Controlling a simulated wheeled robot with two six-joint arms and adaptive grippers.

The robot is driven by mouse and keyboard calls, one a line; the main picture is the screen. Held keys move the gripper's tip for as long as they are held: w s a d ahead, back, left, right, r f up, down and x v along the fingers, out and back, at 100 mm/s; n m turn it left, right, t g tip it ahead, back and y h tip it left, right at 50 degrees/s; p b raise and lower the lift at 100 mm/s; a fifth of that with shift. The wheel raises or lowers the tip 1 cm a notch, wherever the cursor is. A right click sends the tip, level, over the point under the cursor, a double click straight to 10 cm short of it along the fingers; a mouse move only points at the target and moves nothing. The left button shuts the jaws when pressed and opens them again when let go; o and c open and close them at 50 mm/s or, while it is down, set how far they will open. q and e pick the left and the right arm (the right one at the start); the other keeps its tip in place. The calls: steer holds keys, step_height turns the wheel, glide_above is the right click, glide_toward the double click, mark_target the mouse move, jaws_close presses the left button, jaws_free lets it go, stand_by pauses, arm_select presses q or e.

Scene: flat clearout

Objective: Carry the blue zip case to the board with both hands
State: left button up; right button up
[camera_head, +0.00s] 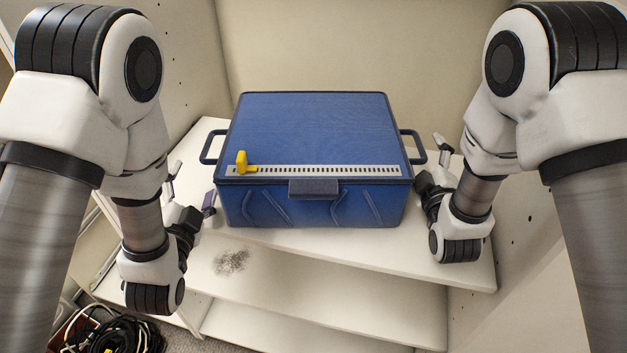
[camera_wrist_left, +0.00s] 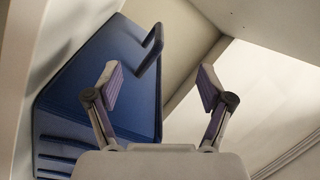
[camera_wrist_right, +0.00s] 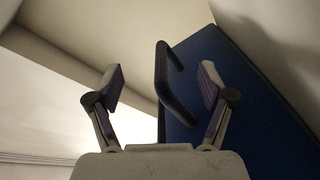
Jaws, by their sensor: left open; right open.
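The blue zip case (camera_head: 312,135) sits on a white shelf, lid closed, with a dark handle on each side. Its left handle (camera_head: 211,147) and right handle (camera_head: 414,147) stick out sideways. A yellow slider (camera_head: 243,163) is at the left end of the zip strip. My left gripper (camera_head: 190,188) is open, low beside the left handle; in the left wrist view that handle (camera_wrist_left: 152,45) shows beyond the fingers, between them. My right gripper (camera_head: 432,165) is open by the right handle, which lies between its fingers in the right wrist view (camera_wrist_right: 163,80). I cannot make out contact. I see no clear board.
The white shelf (camera_head: 380,245) is bare in front of the case, with lower shelves below. Cabinet walls (camera_head: 420,50) close in behind and at the sides. A grey smudge (camera_head: 231,261) marks a shelf. Coiled cables (camera_head: 105,330) lie at the lower left.

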steer(key=s, duration=0.8)
steer(key=shift+s, duration=0.2)
arm_select(q)
steer(key=a+r, duration=0.2)
steer(key=a, duration=0.4)
steer(key=shift+r, duration=0.25)
stand_by(0.4)
